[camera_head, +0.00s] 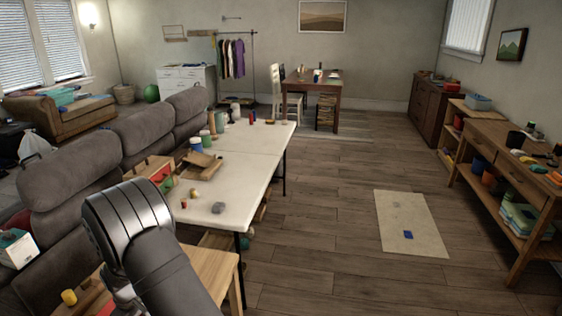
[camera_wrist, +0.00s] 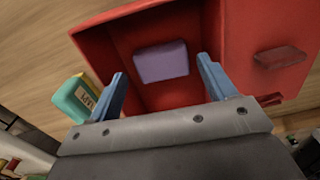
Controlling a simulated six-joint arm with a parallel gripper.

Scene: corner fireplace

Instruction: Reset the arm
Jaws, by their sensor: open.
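My gripper (camera_wrist: 160,70) shows in the wrist view with its two blue fingers spread wide apart and nothing held between them. The fingers point over an open red box or drawer (camera_wrist: 122,50). A purple block (camera_wrist: 161,62) lies inside it, between the fingers in the picture; no contact with it shows. In the head view my dark arm fills the lower left and my gripper is hidden.
A teal item with a label (camera_wrist: 76,98) is close to the left finger. In the head view a long white table (camera_head: 240,168) holds jars and a wooden tray (camera_head: 203,165). A grey sofa (camera_head: 75,170) stands left. The wooden floor (camera_head: 335,200) right of the table is largely clear.

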